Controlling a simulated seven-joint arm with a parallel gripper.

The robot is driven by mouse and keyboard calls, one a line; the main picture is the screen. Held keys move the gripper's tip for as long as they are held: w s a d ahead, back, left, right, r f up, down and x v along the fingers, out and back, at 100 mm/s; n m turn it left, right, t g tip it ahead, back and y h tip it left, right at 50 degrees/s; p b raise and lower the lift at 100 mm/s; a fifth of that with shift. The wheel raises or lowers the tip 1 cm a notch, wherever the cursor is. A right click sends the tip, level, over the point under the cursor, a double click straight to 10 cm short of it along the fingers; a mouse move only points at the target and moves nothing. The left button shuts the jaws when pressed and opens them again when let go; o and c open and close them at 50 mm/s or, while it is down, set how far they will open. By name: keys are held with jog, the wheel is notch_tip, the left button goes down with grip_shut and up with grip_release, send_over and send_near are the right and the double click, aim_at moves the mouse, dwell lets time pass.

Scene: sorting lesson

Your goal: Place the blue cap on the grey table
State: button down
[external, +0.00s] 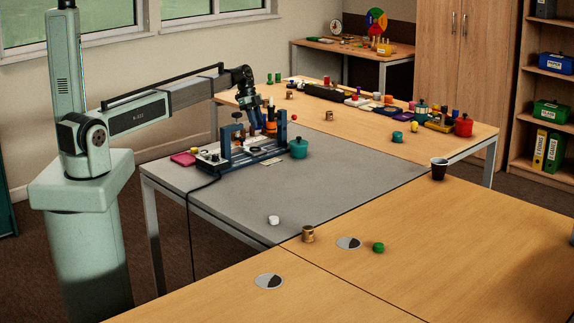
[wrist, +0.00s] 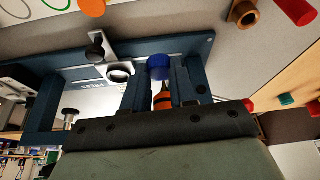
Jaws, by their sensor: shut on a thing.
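The blue cap (wrist: 159,67) shows in the wrist view at the tips of my gripper (wrist: 160,76), between the two fingers, which are shut on it. An orange and black piece (wrist: 163,101) shows just behind the cap, between the fingers; I cannot tell whether it touches the cap. In the external view my gripper (external: 262,120) is over the blue-framed press on the grey table (external: 350,178). I cannot pick out the cap there.
The press (external: 228,152) stands at the back of the grey table, with a teal pot (external: 299,148) to its right and a pink item (external: 183,158) to its left. A white cap (external: 273,220) lies near the front edge. The middle right of the grey table is clear.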

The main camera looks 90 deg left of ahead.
jog(key=shift+f, duration=3.45)
jog(key=shift+f, duration=0.15)
jog(key=c, duration=0.9)
grip_release()
jog(key=v, duration=1.2)
